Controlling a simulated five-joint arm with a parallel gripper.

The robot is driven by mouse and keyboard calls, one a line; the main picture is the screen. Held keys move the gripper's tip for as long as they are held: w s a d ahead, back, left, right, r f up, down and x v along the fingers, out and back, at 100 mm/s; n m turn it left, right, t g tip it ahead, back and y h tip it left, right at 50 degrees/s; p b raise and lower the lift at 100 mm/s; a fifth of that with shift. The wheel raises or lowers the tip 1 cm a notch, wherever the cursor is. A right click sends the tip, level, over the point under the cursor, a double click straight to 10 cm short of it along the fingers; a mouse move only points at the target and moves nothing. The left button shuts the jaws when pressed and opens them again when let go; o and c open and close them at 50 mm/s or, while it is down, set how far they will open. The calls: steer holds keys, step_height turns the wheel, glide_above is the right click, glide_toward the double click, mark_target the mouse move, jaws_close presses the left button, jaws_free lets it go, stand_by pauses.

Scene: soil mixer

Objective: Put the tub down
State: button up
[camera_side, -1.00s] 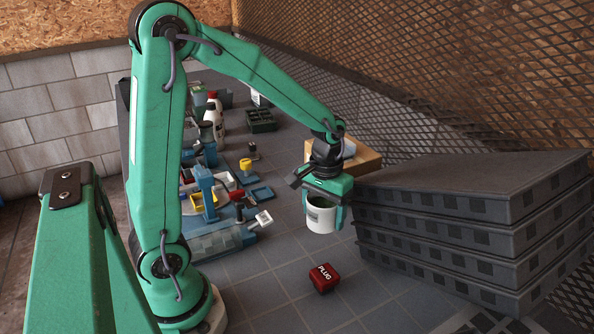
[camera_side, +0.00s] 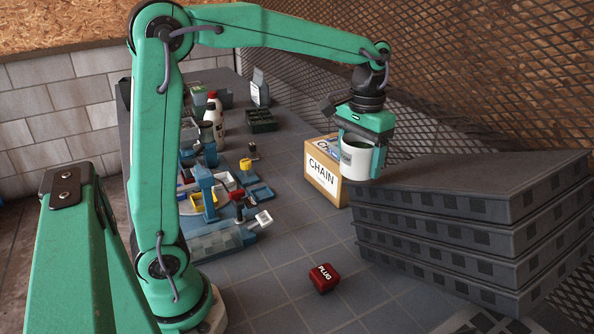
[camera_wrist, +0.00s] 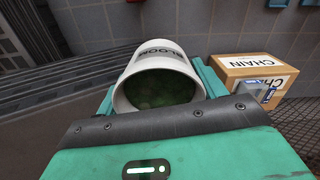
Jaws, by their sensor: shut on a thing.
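The tub (camera_side: 355,165) is white with a dark label and green contents inside. My gripper (camera_side: 361,152) is shut on it, with the fingers on either side of its wall. In the side view the tub hangs upright by the near left corner of the dark stack of trays (camera_side: 470,185), and overlaps the cardboard box behind it. I cannot tell whether its base touches anything. In the wrist view the tub (camera_wrist: 160,85) shows its open mouth, green contents and the letters "BLOOM" upside down.
A cardboard box labelled "CHAIN" (camera_side: 322,172) stands beside the stack; it also shows in the wrist view (camera_wrist: 255,72). A red "PLUG" block (camera_side: 324,278) lies on the tiled top. Blue equipment (camera_side: 220,235) and bottles (camera_side: 213,115) stand at left.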

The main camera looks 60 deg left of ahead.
steer(key=w+r, duration=0.1)
steer(key=w+r+m, duration=0.2)
steer(key=shift+a+r, duration=0.15)
steer(key=shift+a, duration=0.1)
steer(key=w+a, duration=0.3)
steer(key=a, duration=0.2)
steer(key=n, duration=1.2)
glide_above(292, 166)
step_height(292, 166, down, 18)
steer(key=shift+f, duration=5.05)
steer(key=shift+f, duration=0.1)
steer(key=o, duration=1.1)
steer(key=shift+d, duration=0.1)
